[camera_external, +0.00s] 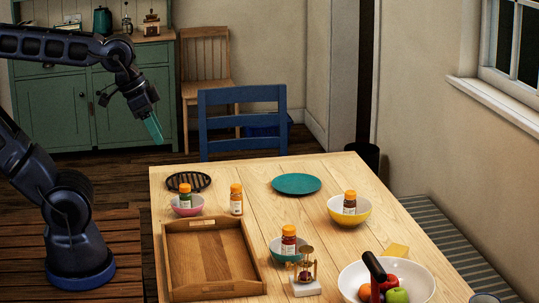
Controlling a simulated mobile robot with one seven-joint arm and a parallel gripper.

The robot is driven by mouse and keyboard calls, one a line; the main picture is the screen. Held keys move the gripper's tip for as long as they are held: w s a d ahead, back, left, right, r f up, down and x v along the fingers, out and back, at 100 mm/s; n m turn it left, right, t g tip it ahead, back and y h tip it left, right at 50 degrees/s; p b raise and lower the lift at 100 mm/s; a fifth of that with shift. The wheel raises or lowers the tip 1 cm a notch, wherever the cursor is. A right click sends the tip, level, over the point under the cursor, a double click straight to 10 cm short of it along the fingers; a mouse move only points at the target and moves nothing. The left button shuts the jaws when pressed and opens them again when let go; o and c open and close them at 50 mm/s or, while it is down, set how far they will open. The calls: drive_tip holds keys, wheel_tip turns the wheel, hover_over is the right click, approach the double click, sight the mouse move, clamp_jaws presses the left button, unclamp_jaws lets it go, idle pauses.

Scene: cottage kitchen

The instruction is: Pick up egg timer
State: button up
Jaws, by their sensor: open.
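A small brass-and-dark device on a white base (306,287), which looks like the egg timer, stands upright near the front middle of the wooden table (250,170). It is just right of the tray and in front of a teal bowl (276,250) holding an orange-capped bottle (288,243). Its fine details are too small to tell. My gripper (155,130), with teal fingertips, is open and appears empty. It hangs in the air at the upper left, pointing down, well away from the timer.
A wooden tray (257,278) lies left of the timer. A white fruit bowl (350,279) with a dark-handled object stands to its right. Orange-capped bottles stand in a pink bowl (183,212), in a yellow bowl (340,215) and alone (236,202). A teal plate (296,184) lies behind.

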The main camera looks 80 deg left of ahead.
drive_tip(key=w+f+n+g, duration=0.1)
drive_tip(key=w+f+n, duration=0.15)
drive_tip(key=w, duration=0.85)
drive_tip(key=n+g, duration=0.4)
drive_tip(key=n, duration=0.4)
hover_over(306, 263)
drive_tip(key=a, duration=0.2)
drive_tip(key=f, duration=2.4)
drive_tip(key=shift+w+d+f, duration=0.2)
drive_tip(key=shift+f, duration=5.7)
clamp_jaws()
